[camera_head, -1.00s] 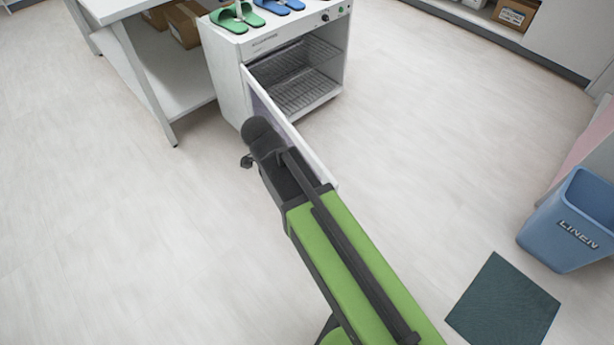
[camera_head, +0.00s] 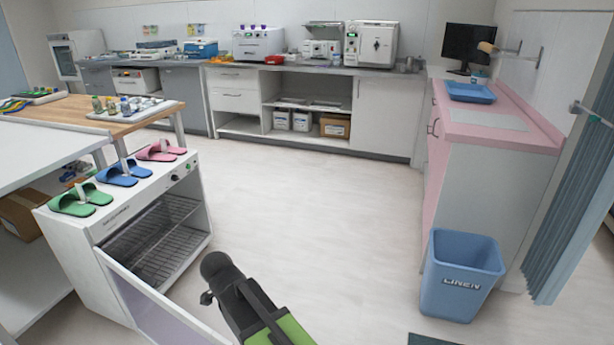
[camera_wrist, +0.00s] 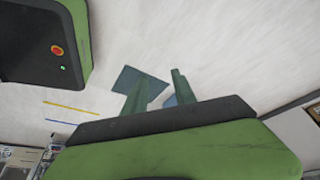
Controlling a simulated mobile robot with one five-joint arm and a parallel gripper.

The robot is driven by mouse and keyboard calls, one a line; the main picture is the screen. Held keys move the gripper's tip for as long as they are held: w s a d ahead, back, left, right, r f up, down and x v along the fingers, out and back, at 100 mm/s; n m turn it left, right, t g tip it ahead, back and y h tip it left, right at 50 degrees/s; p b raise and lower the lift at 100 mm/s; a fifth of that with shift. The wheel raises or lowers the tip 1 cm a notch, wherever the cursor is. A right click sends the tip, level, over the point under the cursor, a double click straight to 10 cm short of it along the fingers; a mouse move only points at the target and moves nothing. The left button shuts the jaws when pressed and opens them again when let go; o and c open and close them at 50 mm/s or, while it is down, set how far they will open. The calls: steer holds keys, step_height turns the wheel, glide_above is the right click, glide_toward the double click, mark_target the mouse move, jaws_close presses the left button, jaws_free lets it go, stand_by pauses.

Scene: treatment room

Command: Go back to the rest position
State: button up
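My gripper (camera_wrist: 158,88) shows in the wrist view as two green fingers set apart, with nothing visible between them. In the head view my dark arm end (camera_head: 232,292) is at the bottom centre, just right of the white cabinet's open door (camera_head: 158,312). The fingers cannot be made out there. My green arm link runs off the bottom edge.
The white cabinet (camera_head: 75,262) has empty-looking wire racks inside and green, blue and pink slippers on top. A blue linen bin (camera_head: 455,298) stands right, beside a pink-topped counter (camera_head: 500,140). The middle floor (camera_head: 320,215) is clear. A dark mat (camera_wrist: 140,84) lies on the floor.

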steer(key=w+d+f+n+g+y, duration=0.2)
steer(key=d+n+y, duration=0.1)
steer(key=d, duration=3)
step_height(320, 180, up, 24)
steer(key=a+n+p, duration=0.2)
steer(key=n+p, duration=0.6)
steer(key=p, duration=1.6)
steer(key=shift+r+n+y, duration=0.2)
steer(key=shift+n+y, duration=0.2)
steer(key=shift+s+f, duration=0.1)
